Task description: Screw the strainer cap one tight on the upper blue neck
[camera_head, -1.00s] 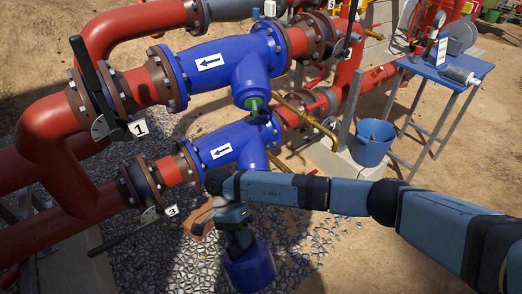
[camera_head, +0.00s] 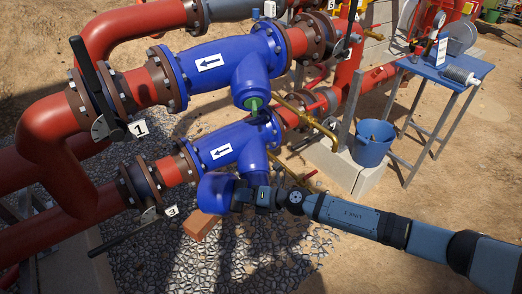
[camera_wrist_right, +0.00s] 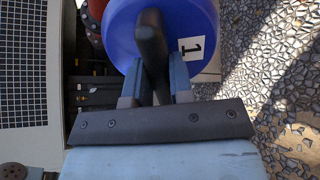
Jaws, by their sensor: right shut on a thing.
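The strainer cap one (camera_head: 216,193) is a blue round cap held below and left of the lower blue strainer body. In the right wrist view the cap (camera_wrist_right: 118,30) fills the top middle and bears a white label "1". My right gripper (camera_head: 243,198) is shut on it; the fingers (camera_wrist_right: 155,70) grip its dark middle handle. The upper blue neck (camera_head: 250,88) points down toward the front, with green showing in its open end. The cap is apart from this neck, lower down. My left gripper is out of view.
The lower blue strainer (camera_head: 235,140) is close behind my gripper. A valve lever (camera_head: 85,68) stands left. An orange-brown block (camera_head: 200,225) lies on the gravel. A blue bucket (camera_head: 373,150) and blue table (camera_head: 445,70) stand right.

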